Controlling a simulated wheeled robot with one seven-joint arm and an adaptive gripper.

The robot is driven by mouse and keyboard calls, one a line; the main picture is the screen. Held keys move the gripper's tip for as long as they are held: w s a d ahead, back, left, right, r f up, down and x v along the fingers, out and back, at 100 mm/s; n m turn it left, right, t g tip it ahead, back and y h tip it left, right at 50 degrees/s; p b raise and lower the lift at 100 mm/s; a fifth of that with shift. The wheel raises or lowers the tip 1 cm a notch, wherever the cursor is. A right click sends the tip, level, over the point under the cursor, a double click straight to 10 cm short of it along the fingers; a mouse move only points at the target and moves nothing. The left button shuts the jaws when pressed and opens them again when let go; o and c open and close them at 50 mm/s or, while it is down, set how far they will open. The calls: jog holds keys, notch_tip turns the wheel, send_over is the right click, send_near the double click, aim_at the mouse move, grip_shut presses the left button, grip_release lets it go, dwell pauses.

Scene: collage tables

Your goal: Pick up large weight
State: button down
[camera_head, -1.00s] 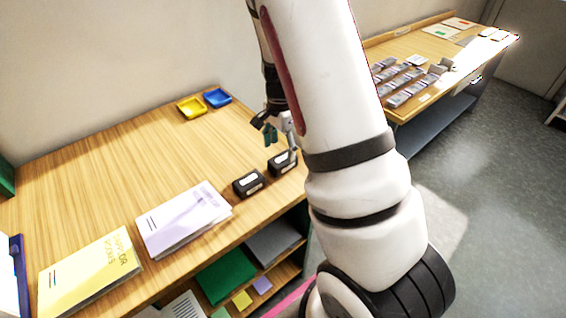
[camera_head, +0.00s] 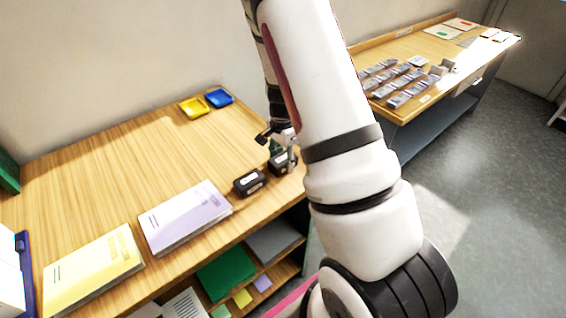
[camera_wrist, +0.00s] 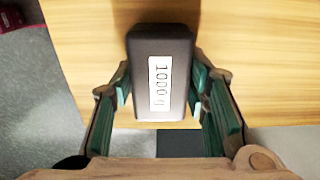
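The large weight (camera_wrist: 142,55) is a dark block with a white "1000 g" label, seen from above between my fingers in the wrist view. In the head view this weight (camera_head: 278,167) stands near the front right edge of the wooden table, partly behind my gripper. My gripper (camera_wrist: 159,92) has its green-padded fingers spread on either side of the block; firm contact is not clear. In the head view my gripper (camera_head: 283,150) is down at the weight, partly hidden by my arm. A second dark weight (camera_head: 249,183) stands just left of it.
A lilac booklet (camera_head: 184,216) and a yellow booklet (camera_head: 93,270) lie left along the wooden table (camera_head: 130,165). Yellow (camera_head: 193,107) and blue (camera_head: 219,98) trays sit at the back. Shelves are below. Another table (camera_head: 400,48) with several small packs stands at right.

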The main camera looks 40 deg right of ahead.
aim_at(282, 157)
jog(key=shift+w+r, duration=0.1)
jog(key=shift+r, duration=0.05)
jog(key=shift+r+b, duration=0.4)
jog(key=shift+r, duration=1.3)
jog(key=s+a+r, duration=0.1)
jog(key=s+a, duration=0.7)
jog(key=s, duration=0.6)
jog(key=shift+r, duration=0.15)
jog(key=shift+a, duration=0.1)
